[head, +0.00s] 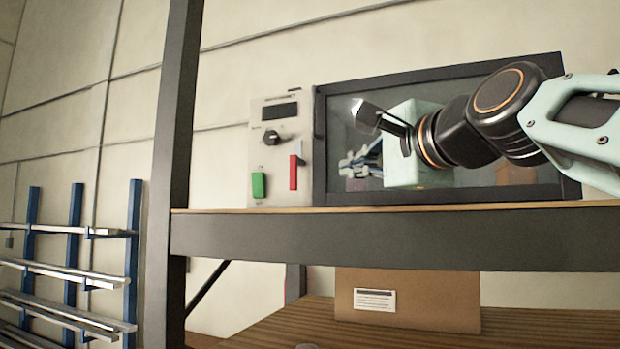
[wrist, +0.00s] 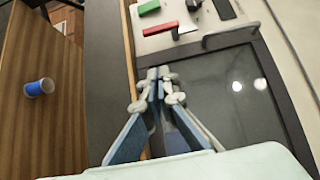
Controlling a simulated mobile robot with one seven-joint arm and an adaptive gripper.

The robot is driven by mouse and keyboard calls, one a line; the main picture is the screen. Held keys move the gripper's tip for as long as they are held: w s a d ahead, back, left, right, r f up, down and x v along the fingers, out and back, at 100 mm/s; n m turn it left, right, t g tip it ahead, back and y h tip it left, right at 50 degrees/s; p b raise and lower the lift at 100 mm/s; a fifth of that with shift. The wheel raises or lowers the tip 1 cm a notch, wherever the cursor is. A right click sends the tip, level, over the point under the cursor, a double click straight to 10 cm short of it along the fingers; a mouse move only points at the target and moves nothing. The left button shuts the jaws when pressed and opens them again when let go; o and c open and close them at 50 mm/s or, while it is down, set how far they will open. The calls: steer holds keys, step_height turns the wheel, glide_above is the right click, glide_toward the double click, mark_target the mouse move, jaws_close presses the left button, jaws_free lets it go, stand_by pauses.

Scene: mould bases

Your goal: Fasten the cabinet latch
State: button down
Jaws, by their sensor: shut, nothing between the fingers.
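The cabinet (head: 450,75) has a dark-framed glass door with a pale control panel (head: 262,140) at its left. A red lever (head: 293,172) hangs upright on the panel beside the door edge; it also shows in the wrist view (wrist: 163,31). No other part is clearly a latch. A dark bar handle (wrist: 230,35) is at the door's panel-side edge. My gripper (head: 345,165) is in front of the glass, pointing left towards the panel. Its blue fingers (wrist: 160,75) are shut and empty, apart from the red lever.
The panel also has a green button (head: 259,185), a knob (head: 271,137) and a dark display (head: 280,111). A dark post (head: 178,120) stands at the left of the shelf. A cardboard box (head: 425,300) is below. A blue cup (wrist: 40,87) lies off the bench edge.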

steer(key=p, duration=0.3)
glide_toward(297, 165)
steer(key=w+f, duration=0.1)
steer(key=w+d, duration=0.1)
steer(key=w, duration=0.1)
steer(key=w+f, duration=0.1)
steer(key=w, duration=0.1)
steer(key=shift+d+f, duration=0.15)
steer(key=shift+f, duration=0.15)
steer(key=shift+w+a, duration=0.15)
steer(key=shift+a, duration=0.45)
steer(key=shift+w+a, duration=0.15)
steer(key=shift+a, duration=0.4)
steer(key=shift+w+a+p, duration=0.2)
steer(key=shift+a+p, duration=0.15)
steer(key=shift+a, duration=0.2)
steer(key=shift+a+f+b, duration=0.1)
steer(key=shift+f+b, duration=0.2)
steer(key=shift+b, duration=0.45)
